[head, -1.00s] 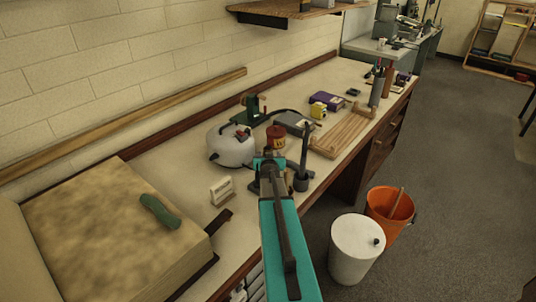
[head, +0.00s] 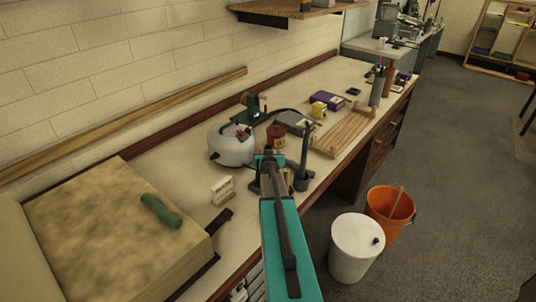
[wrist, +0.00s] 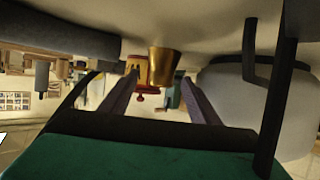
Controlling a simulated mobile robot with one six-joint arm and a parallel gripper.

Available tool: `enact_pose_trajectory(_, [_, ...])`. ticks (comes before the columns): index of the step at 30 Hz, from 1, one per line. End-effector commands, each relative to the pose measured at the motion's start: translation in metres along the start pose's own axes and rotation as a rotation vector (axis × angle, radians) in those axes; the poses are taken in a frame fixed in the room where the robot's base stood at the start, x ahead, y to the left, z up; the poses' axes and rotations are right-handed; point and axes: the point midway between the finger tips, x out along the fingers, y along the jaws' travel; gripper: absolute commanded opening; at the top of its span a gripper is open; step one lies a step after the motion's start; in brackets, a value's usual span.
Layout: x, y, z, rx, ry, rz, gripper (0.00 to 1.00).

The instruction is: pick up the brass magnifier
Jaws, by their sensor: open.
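A small tapered brass piece (wrist: 164,66), which looks like the brass magnifier, stands on the pale bench top in the wrist view, which is upside down. I cannot make out a lens. My gripper (head: 268,161) is low over the bench in the head view, where the arm and gripper seem to hide the brass piece. In the wrist view, my two fingers are spread and point toward the brass piece, which shows between their tips. I cannot tell whether it is inside the jaws or just beyond them. Nothing is held.
A red tin (head: 276,134) stands behind the gripper. A white card (head: 222,190) stands nearer. A wooden rack (head: 340,134) lies farther right.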

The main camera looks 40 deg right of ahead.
Motion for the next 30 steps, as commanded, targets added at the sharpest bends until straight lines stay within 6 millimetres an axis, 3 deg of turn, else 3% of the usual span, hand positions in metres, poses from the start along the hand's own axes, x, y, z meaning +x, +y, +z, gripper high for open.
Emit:
enact_pose_trajectory(16, [0.04,-0.002,-0.004,0.0,0.0,0.001,0.56])
enact_pose_trajectory(30, [0.045,-0.001,-0.004,0.0,0.0,0.001,0.56])
